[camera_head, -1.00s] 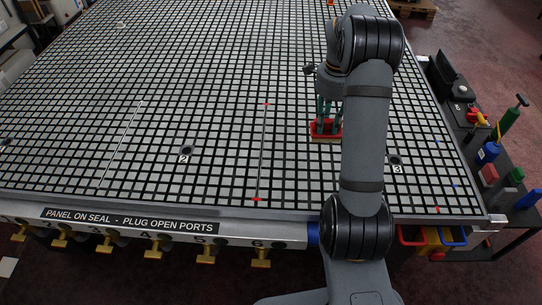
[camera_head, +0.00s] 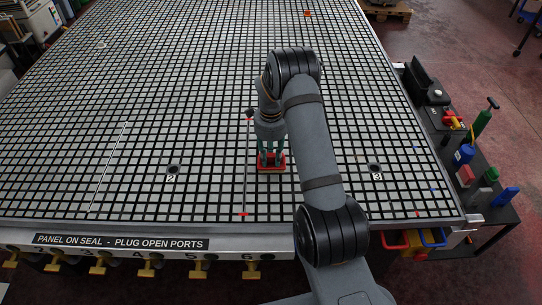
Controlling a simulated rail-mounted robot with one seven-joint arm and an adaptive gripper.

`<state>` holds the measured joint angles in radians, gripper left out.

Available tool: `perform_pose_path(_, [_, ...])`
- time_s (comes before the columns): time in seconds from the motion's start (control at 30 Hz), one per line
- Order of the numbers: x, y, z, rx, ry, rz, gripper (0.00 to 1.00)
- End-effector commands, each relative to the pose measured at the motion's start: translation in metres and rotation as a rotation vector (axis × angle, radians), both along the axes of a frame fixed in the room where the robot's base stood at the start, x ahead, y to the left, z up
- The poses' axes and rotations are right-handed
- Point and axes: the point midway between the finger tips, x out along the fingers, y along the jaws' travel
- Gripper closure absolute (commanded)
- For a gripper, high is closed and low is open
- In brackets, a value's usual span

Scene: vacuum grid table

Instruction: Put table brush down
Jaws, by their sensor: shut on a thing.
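The table brush (camera_head: 271,168) is a small red block with a paler strip along its lower edge. It is at or just above the grid table (camera_head: 210,190), between the port marked 2 and the port marked 3, just right of a thin line with red end marks. I cannot tell whether it touches the surface. My gripper (camera_head: 271,158) points down with its greenish fingers shut on the brush from above. My arm comes in from the lower right and hides part of the table to the right of the brush.
A dark side shelf (camera_head: 478,190) with bottles and tools stands along the table's right side. Yellow valve handles (camera_head: 198,269) line the front edge below the labelled rail (camera_head: 120,242). A small orange-red item (camera_head: 307,13) lies at the far edge.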

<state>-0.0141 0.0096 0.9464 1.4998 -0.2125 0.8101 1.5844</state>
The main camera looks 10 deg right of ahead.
Motion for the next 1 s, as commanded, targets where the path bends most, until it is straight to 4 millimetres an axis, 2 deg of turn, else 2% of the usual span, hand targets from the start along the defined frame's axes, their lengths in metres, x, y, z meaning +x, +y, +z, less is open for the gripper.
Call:
perform_pose_path(0.13, [0.001,0.000,-0.010,0.001,-0.002,0.000,0.95])
perform_pose_path(0.5, [0.001,0.000,-0.015,0.000,-0.003,0.000,0.95])
perform_pose_path(0.53, [0.001,0.000,-0.015,0.001,-0.002,0.000,0.74])
perform_pose_path(0.83, [0.000,0.000,-0.014,0.001,-0.001,0.000,0.56])
perform_pose_path(1.0, [0.000,0.000,-0.014,0.001,-0.001,0.000,0.55])
